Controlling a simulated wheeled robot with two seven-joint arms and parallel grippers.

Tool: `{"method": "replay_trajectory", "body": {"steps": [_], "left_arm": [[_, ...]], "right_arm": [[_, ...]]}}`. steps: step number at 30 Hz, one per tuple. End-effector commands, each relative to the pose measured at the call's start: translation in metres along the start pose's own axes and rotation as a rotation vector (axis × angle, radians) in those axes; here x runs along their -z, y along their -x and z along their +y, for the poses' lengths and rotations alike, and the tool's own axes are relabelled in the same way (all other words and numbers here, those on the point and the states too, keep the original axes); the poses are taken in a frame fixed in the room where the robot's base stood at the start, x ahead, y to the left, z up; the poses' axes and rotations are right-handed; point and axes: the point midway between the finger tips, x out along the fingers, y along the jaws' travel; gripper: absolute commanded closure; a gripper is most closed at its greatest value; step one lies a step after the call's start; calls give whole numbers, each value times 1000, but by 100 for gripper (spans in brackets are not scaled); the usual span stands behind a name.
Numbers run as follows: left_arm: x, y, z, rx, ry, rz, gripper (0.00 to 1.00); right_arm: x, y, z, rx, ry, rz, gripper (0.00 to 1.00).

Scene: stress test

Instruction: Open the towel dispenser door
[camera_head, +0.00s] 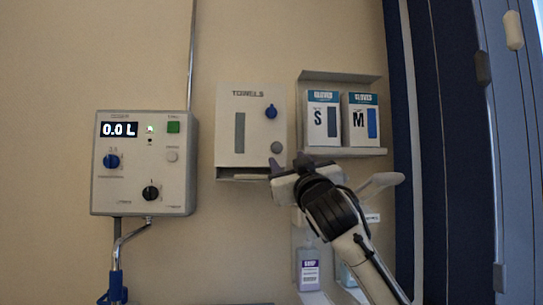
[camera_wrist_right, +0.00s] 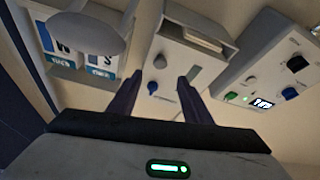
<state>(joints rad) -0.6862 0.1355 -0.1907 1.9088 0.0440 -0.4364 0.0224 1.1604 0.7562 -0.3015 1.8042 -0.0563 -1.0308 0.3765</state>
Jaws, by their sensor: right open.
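The towel dispenser (camera_head: 238,160) is a pale box on the wall, labelled TOWELS, with a dark vertical strip on its front. Its door looks shut. A blue knob (camera_head: 270,112) sits at the upper right of the front and a grey round knob (camera_head: 277,148) at the lower right. My right gripper (camera_head: 290,163) is open and empty, just below and right of the grey knob in the head view. In the right wrist view the dispenser (camera_wrist_right: 185,60) appears inverted, with the grey knob (camera_wrist_right: 160,62) and blue knob (camera_wrist_right: 152,87) seen between the open fingers. My left gripper is not in view.
A shelf with glove boxes S (camera_head: 323,122) and M (camera_head: 362,122) hangs right of the dispenser. A control box (camera_head: 145,190) with a 0.0 L display hangs left, with wall between. A soap bottle (camera_head: 309,272) stands below. A dark blue curtain (camera_head: 465,150) is at right.

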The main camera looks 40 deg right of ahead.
Motion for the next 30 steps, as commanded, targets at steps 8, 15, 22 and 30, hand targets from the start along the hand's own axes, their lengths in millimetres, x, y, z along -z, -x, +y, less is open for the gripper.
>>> {"method": "replay_trajectory", "body": {"steps": [8,15,22,30], "left_arm": [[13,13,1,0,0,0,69],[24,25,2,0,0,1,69],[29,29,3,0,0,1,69],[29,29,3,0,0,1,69]], "right_arm": [[4,-40,2,-3,-2,-4,55],[4,-81,1,-2,-1,-3,55],[2,-100,0,0,-1,-1,55],[0,-102,0,0,-1,0,55]]}}
